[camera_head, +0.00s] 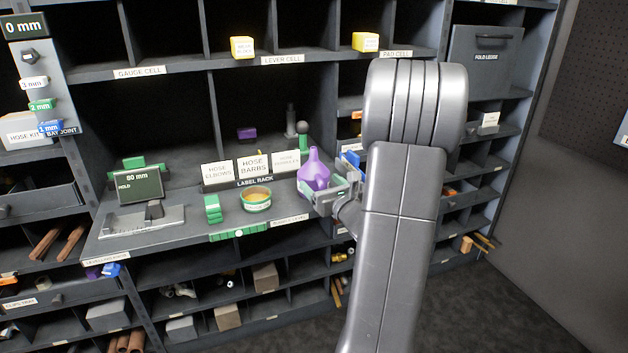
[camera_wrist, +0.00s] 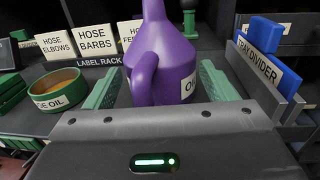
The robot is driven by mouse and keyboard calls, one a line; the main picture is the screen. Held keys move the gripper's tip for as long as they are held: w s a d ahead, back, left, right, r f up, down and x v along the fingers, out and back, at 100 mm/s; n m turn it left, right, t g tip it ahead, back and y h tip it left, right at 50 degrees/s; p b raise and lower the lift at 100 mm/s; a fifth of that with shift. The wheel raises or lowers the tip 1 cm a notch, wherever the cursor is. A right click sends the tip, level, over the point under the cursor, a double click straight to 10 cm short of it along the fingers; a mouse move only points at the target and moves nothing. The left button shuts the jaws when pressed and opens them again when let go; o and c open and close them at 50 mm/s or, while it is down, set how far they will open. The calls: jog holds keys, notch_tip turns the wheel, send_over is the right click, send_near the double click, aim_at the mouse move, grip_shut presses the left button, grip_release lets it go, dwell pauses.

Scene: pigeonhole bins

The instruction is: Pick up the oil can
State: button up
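The oil can (camera_head: 314,170) is purple with a tapered spout and stands upright on the shelf ledge. In the wrist view the oil can (camera_wrist: 162,72) shows its looped handle towards me and part of a white label at its right. My gripper (camera_wrist: 161,82) is open, with one green-padded finger on each side of the can. Narrow gaps show between the pads and the can. In the head view my gripper (camera_head: 325,188) is at the can's lower part, and partly hides it. The can's base is hidden behind my gripper's body.
A label rack (camera_head: 252,181) with white cards stands behind the can. A round tin (camera_head: 256,198) and green blocks (camera_head: 213,209) are to its left. Blue tray dividers (camera_wrist: 268,62) stand close to the right finger. A display (camera_head: 140,187) is farther left on the ledge.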

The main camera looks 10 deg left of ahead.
grip_shut()
notch_tip(320, 180, up, 10)
jog(key=p, duration=0.2)
jog(key=shift+p, duration=0.35)
